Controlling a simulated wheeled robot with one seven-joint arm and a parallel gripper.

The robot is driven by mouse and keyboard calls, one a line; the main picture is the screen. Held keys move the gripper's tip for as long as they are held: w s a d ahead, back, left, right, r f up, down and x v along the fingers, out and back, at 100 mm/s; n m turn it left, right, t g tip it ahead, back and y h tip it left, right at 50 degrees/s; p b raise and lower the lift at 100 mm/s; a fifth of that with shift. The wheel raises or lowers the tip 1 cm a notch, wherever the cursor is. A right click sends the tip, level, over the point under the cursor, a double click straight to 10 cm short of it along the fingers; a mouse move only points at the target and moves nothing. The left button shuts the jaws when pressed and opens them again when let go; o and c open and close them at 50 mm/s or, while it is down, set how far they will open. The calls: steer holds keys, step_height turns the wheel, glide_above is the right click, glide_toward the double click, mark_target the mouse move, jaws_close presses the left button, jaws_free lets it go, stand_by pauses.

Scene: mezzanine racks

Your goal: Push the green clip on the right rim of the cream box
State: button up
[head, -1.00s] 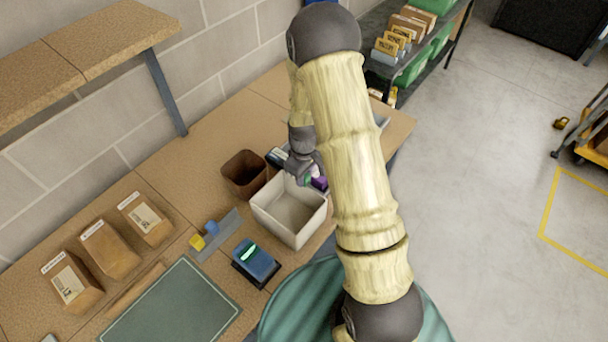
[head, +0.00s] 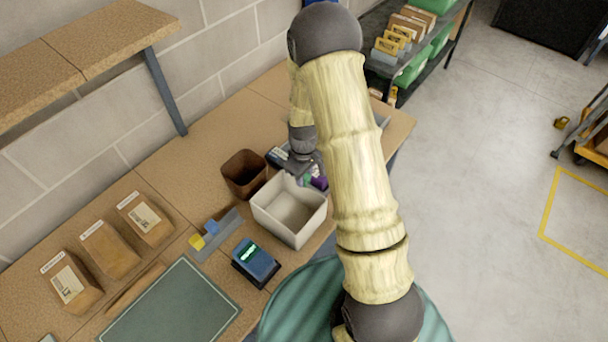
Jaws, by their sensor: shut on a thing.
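The cream box (head: 289,230) stands open on the bench, in the middle of the head view. A small green clip (head: 307,181) shows at its far right rim, mostly covered by my fingers. My gripper (head: 304,177) is at that rim, pointing down, with its fingers shut on the green clip. The fingertips are small and dark here, so their exact contact is hard to see. A purple thing (head: 319,183) sits just right of the clip, by the rim, partly behind my arm.
A brown bin (head: 244,174) stands close to the box's left. A blue device (head: 256,261) with a green display lies in front. Yellow and blue blocks (head: 203,236), a dark green mat (head: 172,308) and paper packets (head: 108,249) are at left. My arm hides the bench at right.

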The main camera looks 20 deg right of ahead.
steer(key=shift+f+b, duration=0.95)
steer(key=shift+f, duration=0.3)
stand_by(1.1)
steer(key=o, duration=1.3)
steer(key=shift+o, duration=0.2)
steer(key=shift+r+p, duration=2.4)
steer(key=shift+r, duration=1.15)
